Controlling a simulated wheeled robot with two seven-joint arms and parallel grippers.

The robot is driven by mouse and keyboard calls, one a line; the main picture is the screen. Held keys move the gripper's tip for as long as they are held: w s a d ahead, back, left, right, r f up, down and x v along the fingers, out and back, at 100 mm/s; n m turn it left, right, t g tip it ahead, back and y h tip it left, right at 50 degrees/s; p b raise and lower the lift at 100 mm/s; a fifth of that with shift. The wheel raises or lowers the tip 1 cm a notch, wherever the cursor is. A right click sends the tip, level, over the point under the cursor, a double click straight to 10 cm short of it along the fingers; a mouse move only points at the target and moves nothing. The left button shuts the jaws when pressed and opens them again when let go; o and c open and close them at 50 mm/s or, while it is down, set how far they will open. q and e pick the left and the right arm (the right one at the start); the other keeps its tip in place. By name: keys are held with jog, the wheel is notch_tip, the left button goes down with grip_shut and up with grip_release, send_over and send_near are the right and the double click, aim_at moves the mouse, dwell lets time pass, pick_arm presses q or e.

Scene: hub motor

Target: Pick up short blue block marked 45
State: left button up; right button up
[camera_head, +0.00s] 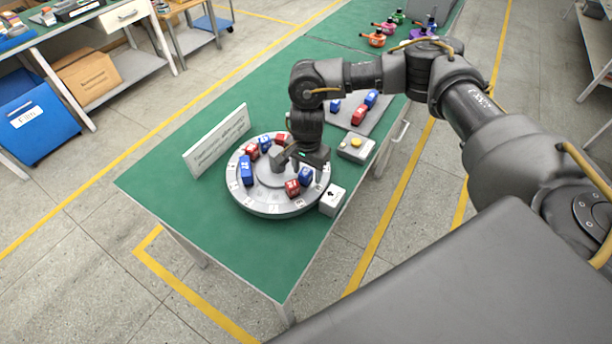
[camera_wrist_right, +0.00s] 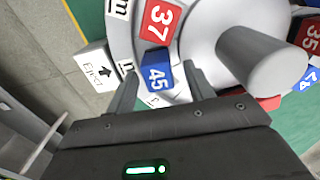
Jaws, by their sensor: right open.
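The short blue block marked 45 (camera_wrist_right: 157,77) stands on the round grey turntable (camera_head: 275,208), beside a red block marked 37 (camera_wrist_right: 160,22). In the head view the blue block (camera_head: 305,176) is at the turntable's right side, partly under my right gripper (camera_head: 303,167). In the right wrist view my right gripper (camera_wrist_right: 160,75) is open, with one finger on each side of the blue block. I cannot tell whether either finger touches it. My left gripper is not in view.
The grey central hub (camera_wrist_right: 262,65) stands close to the right finger. Other blocks, such as a taller blue one (camera_head: 246,170), stand around the turntable. A white sign (camera_head: 217,140), an eject box (camera_head: 333,200) and a yellow-button box (camera_head: 356,147) are nearby. The green table (camera_head: 160,180) is clear at left.

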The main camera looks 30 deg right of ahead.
jog(key=shift+f, duration=0.15)
jog(key=c, duration=1.1)
jog(key=shift+c, duration=0.2)
